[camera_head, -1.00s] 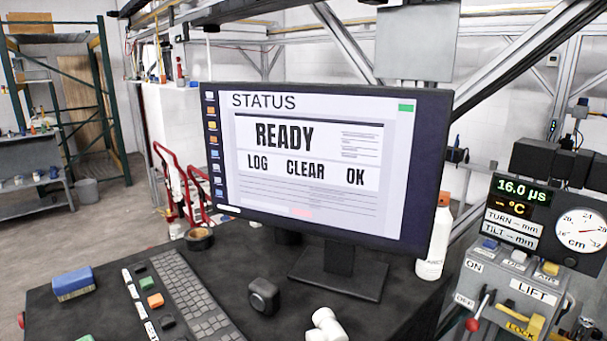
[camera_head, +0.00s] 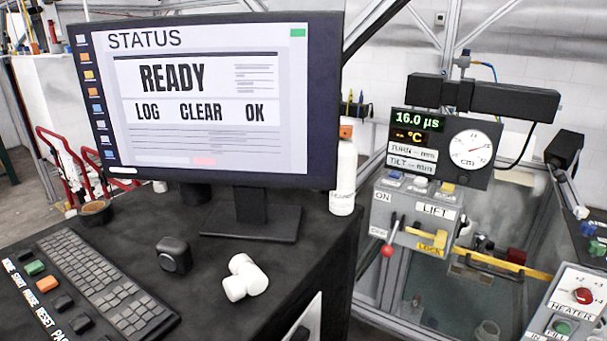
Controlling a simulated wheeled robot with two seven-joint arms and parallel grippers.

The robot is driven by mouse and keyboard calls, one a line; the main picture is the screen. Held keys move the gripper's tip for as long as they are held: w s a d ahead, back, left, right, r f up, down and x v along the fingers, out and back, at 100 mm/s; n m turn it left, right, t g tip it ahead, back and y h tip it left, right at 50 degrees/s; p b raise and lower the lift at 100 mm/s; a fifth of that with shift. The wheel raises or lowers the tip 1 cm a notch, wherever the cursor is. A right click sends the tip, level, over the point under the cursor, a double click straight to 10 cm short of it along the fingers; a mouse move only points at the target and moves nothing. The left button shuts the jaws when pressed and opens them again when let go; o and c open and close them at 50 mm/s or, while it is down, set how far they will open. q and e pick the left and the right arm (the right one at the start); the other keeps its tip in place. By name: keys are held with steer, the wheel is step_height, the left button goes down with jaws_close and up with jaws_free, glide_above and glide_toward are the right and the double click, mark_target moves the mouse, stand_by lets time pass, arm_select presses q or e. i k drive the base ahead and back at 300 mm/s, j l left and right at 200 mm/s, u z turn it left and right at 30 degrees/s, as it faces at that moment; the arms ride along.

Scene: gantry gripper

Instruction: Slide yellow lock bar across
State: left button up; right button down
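The yellow lock bar (camera_head: 424,235) is a short bar with a block-like end, on the front of a grey control box (camera_head: 416,212) right of centre. A yellow LOCK label (camera_head: 430,251) sits just below it. A lever with a red knob (camera_head: 388,250) stands left of the bar, between ON and OFF labels. A LIFT label (camera_head: 437,210) is above the bar. Neither of my grippers shows in the head view, so nothing is seen touching the bar.
A monitor (camera_head: 205,95) reading READY, a keyboard (camera_head: 105,280) and white cylinders (camera_head: 245,277) are on the black desk (camera_head: 200,315). A white bottle (camera_head: 343,178) stands at its edge. A gauge panel (camera_head: 443,150) is above the box. A HEATER box (camera_head: 572,305) is lower right.

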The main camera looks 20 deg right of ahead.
mark_target(440, 238)
steer(key=k+j+z, duration=0.15)
steer(key=z, duration=0.6)
steer(key=i+z, duration=0.2)
steer(key=z, duration=0.4)
